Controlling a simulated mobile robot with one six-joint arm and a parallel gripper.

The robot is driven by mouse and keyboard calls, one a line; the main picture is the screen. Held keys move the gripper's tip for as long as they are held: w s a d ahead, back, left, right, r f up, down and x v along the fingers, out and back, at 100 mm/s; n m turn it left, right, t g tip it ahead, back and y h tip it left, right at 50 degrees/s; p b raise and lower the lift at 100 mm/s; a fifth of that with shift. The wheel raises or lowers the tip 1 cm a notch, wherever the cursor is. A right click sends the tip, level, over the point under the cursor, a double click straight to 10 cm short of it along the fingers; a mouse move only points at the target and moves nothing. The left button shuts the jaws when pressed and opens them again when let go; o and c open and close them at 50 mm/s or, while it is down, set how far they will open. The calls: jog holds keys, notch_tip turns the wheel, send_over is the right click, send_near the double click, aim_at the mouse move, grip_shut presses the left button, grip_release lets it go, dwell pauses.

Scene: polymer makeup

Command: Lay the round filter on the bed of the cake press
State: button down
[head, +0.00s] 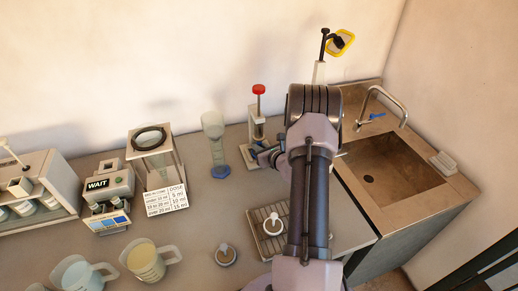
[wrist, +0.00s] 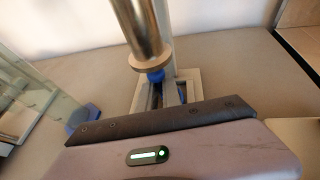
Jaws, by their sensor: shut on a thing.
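The cake press (head: 257,128) stands at the back of the counter, a pale upright frame with a red knob on top. In the wrist view its silver ram (wrist: 138,35) comes down to a tan disc, above the pale base (wrist: 190,77). My gripper (head: 266,158) reaches in at the front right of the press, low by its base. In the wrist view the fingers are mostly hidden behind the dark edge of my gripper's body, with blue bits showing under the ram. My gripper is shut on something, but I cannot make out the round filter.
A clear cylinder with a blue foot (head: 220,171) stands close left of the press. A dosing card (head: 166,199), a WAIT device (head: 108,187) and jugs (head: 147,262) are further left. A slatted tray (head: 259,239) lies in front; a sink (head: 385,175) is at right.

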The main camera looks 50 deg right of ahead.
jog(key=shift+f, duration=0.15)
jog(key=c, duration=1.5)
grip_release()
